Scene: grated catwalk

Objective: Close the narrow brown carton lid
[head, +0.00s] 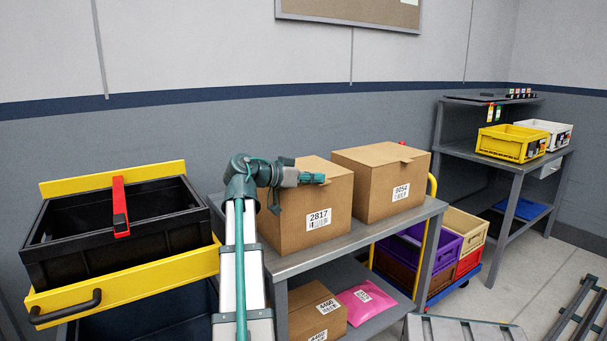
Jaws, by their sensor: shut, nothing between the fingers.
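A brown carton labelled 2817 (320,205) stands on the grey bench (345,243), just right of my arm. It looks narrower than the brown carton labelled 9054 (385,188) to its right. The lid (320,165) of the 2817 carton appears down, roughly flat on top; my gripper hides part of its front edge. My gripper (323,178) is shut and empty, pointing right at the top front edge of this carton. I cannot tell whether it touches the lid. The 9054 carton's lid also looks shut, with a small tab at its front edge.
A black bin (110,245) in a yellow frame stands at the left. The lower shelf holds a carton labelled 4460 (315,312) and a pink bag (365,302). Stacked crates (455,240) stand right of the bench. A workbench with yellow (505,144) and white bins stands farther right.

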